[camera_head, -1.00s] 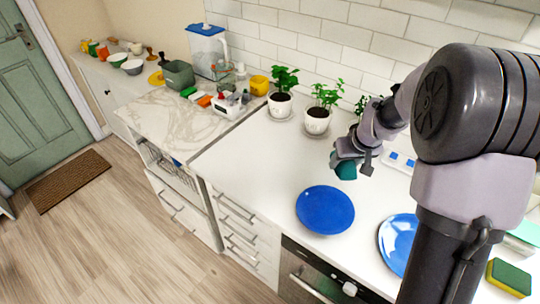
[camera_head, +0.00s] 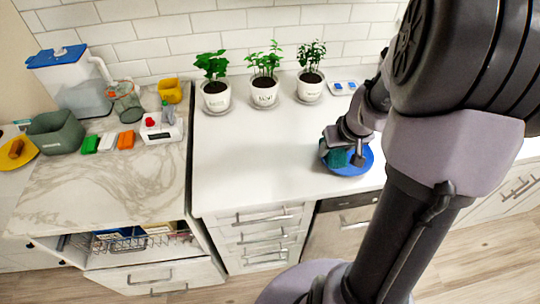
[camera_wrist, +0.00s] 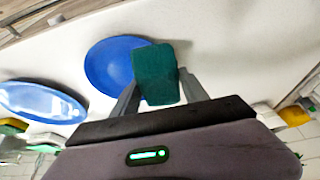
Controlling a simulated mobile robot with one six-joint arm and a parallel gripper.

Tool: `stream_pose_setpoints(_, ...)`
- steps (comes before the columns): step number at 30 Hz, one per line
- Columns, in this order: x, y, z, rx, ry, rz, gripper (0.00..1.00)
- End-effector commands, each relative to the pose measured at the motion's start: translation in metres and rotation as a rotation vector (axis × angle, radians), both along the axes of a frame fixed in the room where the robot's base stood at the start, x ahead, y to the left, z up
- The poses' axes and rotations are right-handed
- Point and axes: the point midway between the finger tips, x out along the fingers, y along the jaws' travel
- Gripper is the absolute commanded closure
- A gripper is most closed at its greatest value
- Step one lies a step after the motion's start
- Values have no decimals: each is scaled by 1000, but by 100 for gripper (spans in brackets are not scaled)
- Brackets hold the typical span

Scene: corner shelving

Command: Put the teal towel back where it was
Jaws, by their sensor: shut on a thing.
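The teal towel (camera_wrist: 155,72) is a small folded dark-teal piece. My gripper (camera_wrist: 157,90) is shut on it, with one finger on each side in the wrist view. In the head view the towel (camera_head: 336,158) hangs at the end of my gripper (camera_head: 345,150), in front of a blue plate (camera_head: 356,168) on the white counter. The blue plate also shows in the wrist view (camera_wrist: 105,65), partly behind the towel. How high the towel is above the counter is hard to tell.
Three potted plants (camera_head: 264,94) stand along the wall. The white counter (camera_head: 245,160) is clear in the middle. The marble counter (camera_head: 100,185) at left holds a green bin (camera_head: 58,134), a water dispenser (camera_head: 72,85) and small items. Below it, a drawer with a wire rack (camera_head: 125,243) stands open. A second blue plate (camera_wrist: 40,100) shows at left in the wrist view.

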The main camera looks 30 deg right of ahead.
Motion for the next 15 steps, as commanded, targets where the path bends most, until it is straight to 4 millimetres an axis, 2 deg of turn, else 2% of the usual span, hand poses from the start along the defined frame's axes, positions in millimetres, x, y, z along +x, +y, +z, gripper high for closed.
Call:
stream_pose_setpoints(9, 71, 78, -8, 0, 2, 14, 81)
stream_pose_setpoints(12, 87, 94, -11, -1, 1, 10, 81)
stream_pose_setpoints(15, 95, 101, -13, 0, -1, 7, 81)
